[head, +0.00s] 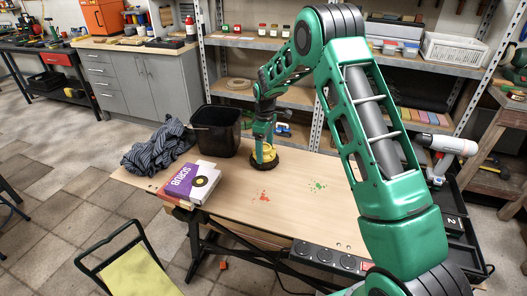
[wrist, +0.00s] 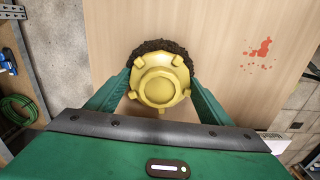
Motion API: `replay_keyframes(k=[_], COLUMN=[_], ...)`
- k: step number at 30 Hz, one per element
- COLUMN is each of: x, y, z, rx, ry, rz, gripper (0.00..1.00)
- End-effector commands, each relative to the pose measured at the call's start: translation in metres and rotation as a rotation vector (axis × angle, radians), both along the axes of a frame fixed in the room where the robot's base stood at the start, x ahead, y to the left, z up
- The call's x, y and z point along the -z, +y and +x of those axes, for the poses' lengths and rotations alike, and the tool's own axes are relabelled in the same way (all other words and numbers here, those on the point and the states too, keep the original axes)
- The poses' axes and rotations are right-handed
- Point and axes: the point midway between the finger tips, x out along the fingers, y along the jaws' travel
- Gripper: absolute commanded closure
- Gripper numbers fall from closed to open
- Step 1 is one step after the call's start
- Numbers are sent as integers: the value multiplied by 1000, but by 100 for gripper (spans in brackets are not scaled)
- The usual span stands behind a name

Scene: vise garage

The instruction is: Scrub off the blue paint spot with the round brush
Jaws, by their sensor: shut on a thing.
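The round brush (head: 264,164) has a yellow knobbed body and dark bristles. It sits bristles down at the tabletop near the table's back edge; I cannot tell how firmly it presses. My gripper (head: 264,151) is shut on its yellow body from above. In the wrist view the brush (wrist: 160,88) lies between the two green fingers of my gripper (wrist: 158,80). No blue paint spot shows in either view; the brush and my gripper hide the patch under them. A red paint spot (head: 261,197) and a green paint spot (head: 318,186) show on the wooden tabletop (head: 225,222).
A black bin (head: 217,131), a striped cloth (head: 157,148) and a purple-and-white SCRUB box (head: 191,182) stand left of the brush. A socket strip (head: 325,257) runs along the front edge. The tabletop between box and green spot is clear of objects.

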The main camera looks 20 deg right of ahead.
Motion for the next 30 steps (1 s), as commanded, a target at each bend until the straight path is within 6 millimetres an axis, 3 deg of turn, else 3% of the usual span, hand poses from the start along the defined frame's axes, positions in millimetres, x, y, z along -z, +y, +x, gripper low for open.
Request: replay_keyframes(k=[18,30], x=[-52,-59], y=[0,1], z=[0,0], rx=[-1,-1], ry=[-1,-1], rz=[0,1], gripper=[51,51])
